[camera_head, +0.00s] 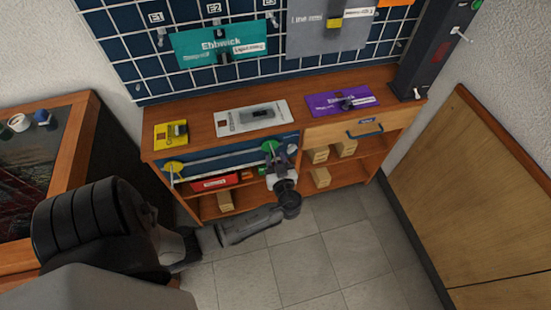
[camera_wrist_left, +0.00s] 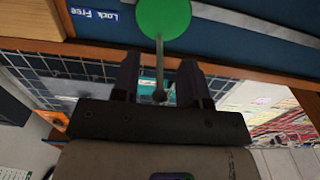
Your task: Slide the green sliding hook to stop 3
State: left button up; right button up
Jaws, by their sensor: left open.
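The green sliding hook shows as a green disc (camera_head: 270,146) toward the right end of the blue front panel of the cabinet. In the left wrist view the hook's green disc (camera_wrist_left: 164,18) is at the top, and its thin rod with a dark end runs between my fingers. My left gripper (camera_head: 281,161) is at the hook, and in the wrist view its two fingers (camera_wrist_left: 161,78) stand open on either side of the rod, with visible gaps. I cannot make out stop 3 or its marking. My right gripper is not in view.
A yellow disc hook (camera_head: 173,167) hangs at the panel's left end. A "Lock Free" label (camera_wrist_left: 94,14) shows in the wrist view. Floor in front is clear.

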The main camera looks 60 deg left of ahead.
pick_arm(q)
jog(key=shift+a, duration=0.1)
grip_shut()
dwell(0.4)
